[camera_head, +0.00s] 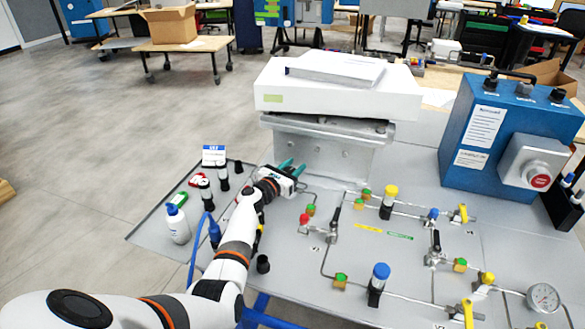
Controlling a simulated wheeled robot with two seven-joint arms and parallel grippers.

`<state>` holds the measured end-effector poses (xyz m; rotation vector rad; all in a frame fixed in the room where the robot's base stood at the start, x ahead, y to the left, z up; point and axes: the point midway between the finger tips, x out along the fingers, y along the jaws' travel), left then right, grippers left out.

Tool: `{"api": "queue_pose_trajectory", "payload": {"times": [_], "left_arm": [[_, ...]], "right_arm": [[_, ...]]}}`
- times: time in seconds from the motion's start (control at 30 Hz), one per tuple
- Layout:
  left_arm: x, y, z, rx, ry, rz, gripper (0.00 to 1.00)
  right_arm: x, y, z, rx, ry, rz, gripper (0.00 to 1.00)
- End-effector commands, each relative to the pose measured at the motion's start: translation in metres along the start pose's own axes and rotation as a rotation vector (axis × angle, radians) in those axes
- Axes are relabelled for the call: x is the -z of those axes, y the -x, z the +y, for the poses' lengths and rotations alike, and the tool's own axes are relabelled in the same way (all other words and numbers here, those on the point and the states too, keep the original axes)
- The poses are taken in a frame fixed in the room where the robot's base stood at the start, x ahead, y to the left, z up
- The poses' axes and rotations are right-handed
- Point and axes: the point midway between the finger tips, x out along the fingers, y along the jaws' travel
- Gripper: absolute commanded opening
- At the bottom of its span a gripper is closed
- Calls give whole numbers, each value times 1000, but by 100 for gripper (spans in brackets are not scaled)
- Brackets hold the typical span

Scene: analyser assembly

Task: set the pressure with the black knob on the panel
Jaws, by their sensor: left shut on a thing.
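The grey panel (300,265) carries metal pipes, valves and coloured caps. My left arm reaches over its left part. My left gripper (291,168) has teal fingers and is at the panel's back edge, in front of the grey box wall. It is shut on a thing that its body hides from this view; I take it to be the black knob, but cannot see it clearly. A round pressure gauge (543,297) with a white dial is at the panel's right front. Its needle is too small to read. My right gripper is not in view.
Black-topped fittings (223,178) and a white bottle with a blue cap (177,224) stand left of my arm. A loose-looking black cylinder (263,264) is right of it. A blue box with a red button (510,135) stands at the right. A white case (335,95) is behind.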

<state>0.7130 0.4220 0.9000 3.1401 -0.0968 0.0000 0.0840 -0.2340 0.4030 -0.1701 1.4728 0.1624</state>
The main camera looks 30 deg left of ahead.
Motion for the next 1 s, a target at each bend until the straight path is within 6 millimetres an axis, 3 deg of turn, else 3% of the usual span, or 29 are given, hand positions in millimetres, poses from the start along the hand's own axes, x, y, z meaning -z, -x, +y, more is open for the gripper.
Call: {"api": "queue_pose_trajectory", "payload": {"times": [0.6,0.63,0.73,1.0], "left_arm": [[-2,0,2,-51,1,-2,15],[-2,0,2,-51,1,-3,42],[-2,0,2,-50,1,-2,59],[0,0,1,-49,0,-1,59]], "right_arm": [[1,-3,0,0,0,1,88],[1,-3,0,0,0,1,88],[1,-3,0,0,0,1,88],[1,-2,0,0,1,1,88]]}}
